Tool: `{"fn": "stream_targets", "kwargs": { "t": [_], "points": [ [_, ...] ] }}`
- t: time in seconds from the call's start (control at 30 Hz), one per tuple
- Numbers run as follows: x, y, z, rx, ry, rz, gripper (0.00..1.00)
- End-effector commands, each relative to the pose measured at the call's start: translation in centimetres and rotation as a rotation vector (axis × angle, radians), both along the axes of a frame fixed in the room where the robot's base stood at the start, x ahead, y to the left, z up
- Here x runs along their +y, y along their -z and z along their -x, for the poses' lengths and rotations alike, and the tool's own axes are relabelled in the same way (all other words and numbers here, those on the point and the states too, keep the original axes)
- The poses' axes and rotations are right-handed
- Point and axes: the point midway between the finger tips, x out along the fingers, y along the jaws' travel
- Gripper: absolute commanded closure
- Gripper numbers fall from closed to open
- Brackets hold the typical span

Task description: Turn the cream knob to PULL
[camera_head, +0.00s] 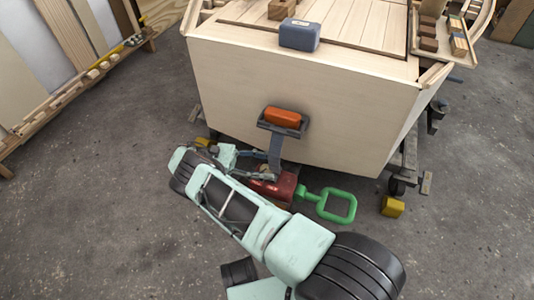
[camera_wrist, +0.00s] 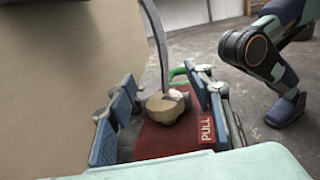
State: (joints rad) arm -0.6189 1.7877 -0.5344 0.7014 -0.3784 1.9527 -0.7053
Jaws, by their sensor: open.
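The cream knob (camera_wrist: 168,110) shows in the wrist view as a rounded tan piece with a small whitish part at its far edge. It sits on top of a red box (camera_wrist: 148,142), which also shows in the head view (camera_head: 284,185). A white PULL label (camera_wrist: 207,130) is on the box, to the right of the knob. My gripper (camera_wrist: 160,92) is open, with one blue-padded finger on each side of the knob; I cannot tell whether either touches it. In the head view my gripper (camera_head: 262,175) is over the box, and the knob is hidden.
A green handle (camera_head: 322,205) sticks out to the right of the box. Yellow rollers (camera_head: 392,206) lie on the floor. The grey floor at left is clear.

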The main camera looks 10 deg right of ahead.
Motion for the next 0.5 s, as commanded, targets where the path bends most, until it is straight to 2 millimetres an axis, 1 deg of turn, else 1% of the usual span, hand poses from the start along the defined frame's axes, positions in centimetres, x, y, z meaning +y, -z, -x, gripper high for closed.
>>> {"fn": "stream_targets", "kwargs": {
  "t": [0.03,0.3,0.5],
  "points": [
    [0.1,-0.9,-0.1,-0.002,0.000,-0.001,0.53],
    [0.1,-4.8,0.0,-0.002,0.001,-0.001,0.53],
    [0.1,-6.8,0.0,-0.001,-0.001,-0.002,0.53]
  ]
}}
